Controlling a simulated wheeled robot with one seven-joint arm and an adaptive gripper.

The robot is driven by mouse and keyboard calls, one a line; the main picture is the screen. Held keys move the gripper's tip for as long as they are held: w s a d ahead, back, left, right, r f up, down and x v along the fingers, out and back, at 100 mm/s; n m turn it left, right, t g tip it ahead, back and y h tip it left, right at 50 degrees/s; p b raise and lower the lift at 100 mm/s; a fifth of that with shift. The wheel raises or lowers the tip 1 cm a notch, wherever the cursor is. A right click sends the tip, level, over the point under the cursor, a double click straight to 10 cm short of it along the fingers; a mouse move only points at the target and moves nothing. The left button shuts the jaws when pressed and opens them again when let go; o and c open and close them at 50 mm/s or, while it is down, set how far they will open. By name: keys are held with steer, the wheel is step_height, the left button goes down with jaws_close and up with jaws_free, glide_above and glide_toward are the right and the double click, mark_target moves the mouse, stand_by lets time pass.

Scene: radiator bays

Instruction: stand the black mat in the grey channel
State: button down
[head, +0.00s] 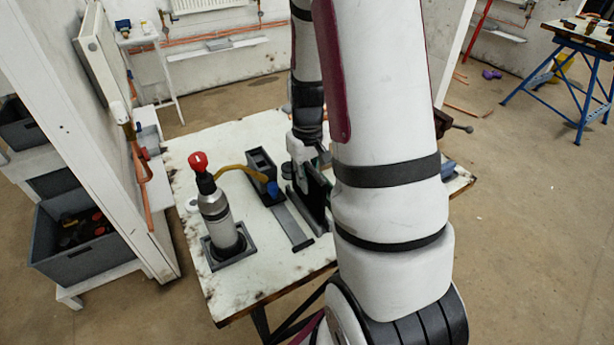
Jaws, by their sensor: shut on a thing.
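The black mat (314,208) is a thin dark panel standing on edge near the middle of the white table, just below my gripper (309,172). My gripper points down and is shut on the mat's upper part; my arm hides much of its right side. A long grey strip (292,228), which looks like the grey channel, lies on the table just left of the mat. I cannot tell whether the mat's lower edge touches the table or sits in any channel.
On the white table (250,285), a silver bottle-shaped tool with a red knob (215,210) stands in a grey tray at left. A black box with a yellow-handled tool (262,168) is behind the strip. A wall panel with a radiator stands left. The table's front is clear.

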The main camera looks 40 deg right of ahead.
mark_target(308, 165)
stand_by(0.4)
steer(key=shift+f+b, duration=0.85)
steer(key=shift+f, duration=0.6)
steer(key=c, duration=1.5)
jaws_free()
steer(key=shift+c, duration=0.2)
steer(key=shift+s+r+p, duration=0.1)
steer(key=shift+r+p, duration=2.25)
steer(key=shift+r, duration=1.25)
